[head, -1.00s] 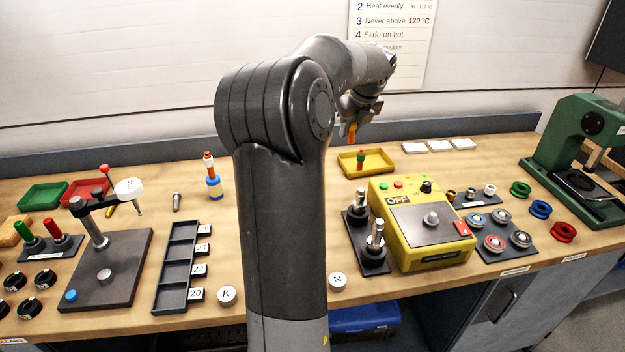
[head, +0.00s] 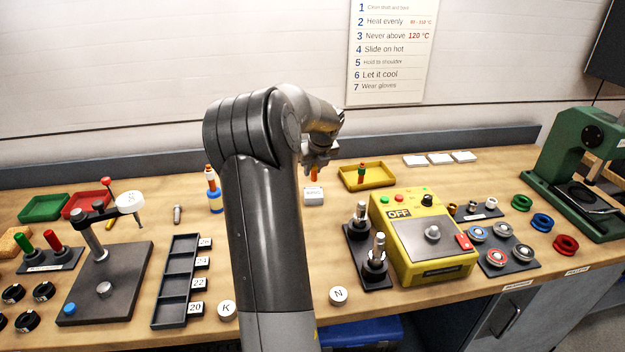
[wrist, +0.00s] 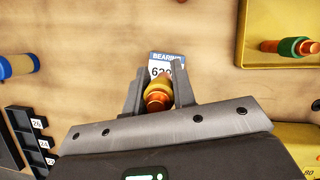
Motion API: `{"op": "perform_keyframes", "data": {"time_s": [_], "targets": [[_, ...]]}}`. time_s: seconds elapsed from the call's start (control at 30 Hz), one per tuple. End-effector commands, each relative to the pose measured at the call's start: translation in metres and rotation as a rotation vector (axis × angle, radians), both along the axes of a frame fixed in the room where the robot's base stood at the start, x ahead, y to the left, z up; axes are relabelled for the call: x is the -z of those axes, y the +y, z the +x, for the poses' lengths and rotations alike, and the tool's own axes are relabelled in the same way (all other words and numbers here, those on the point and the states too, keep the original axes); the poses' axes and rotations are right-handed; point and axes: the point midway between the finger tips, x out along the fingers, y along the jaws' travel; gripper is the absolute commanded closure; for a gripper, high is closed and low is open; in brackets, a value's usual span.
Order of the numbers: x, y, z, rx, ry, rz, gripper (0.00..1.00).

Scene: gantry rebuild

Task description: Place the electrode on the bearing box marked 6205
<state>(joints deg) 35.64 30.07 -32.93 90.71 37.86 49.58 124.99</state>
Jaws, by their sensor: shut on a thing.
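My gripper (wrist: 158,95) is shut on a copper-coloured electrode (wrist: 158,97) with a yellow band, held between the fingers in the wrist view. In the head view the electrode (head: 314,174) hangs below my gripper (head: 315,163), roughly upright. A small bearing box (head: 314,196) stands on the bench just below it. In the wrist view the box (wrist: 167,57) shows a blue "BEARING" strip and a number starting "62"; the last digits are hidden by the electrode and fingers. Whether the electrode touches the box I cannot tell.
A yellow tray (head: 384,180) with a green-banded electrode (head: 362,172) lies to the right. The yellow heater (head: 425,235) is front right. White boxes (head: 440,159) lie at the back right.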

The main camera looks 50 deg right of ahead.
Motion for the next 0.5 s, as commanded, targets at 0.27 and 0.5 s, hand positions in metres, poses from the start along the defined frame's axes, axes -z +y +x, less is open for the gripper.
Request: {"op": "perform_keyframes", "data": {"time_s": [0.27, 0.5], "targets": [[0.026, 0.000, 0.002, 0.003, 0.000, 0.001, 1.00], [0.042, 0.000, 0.003, 0.001, -0.001, -0.001, 1.00]]}}
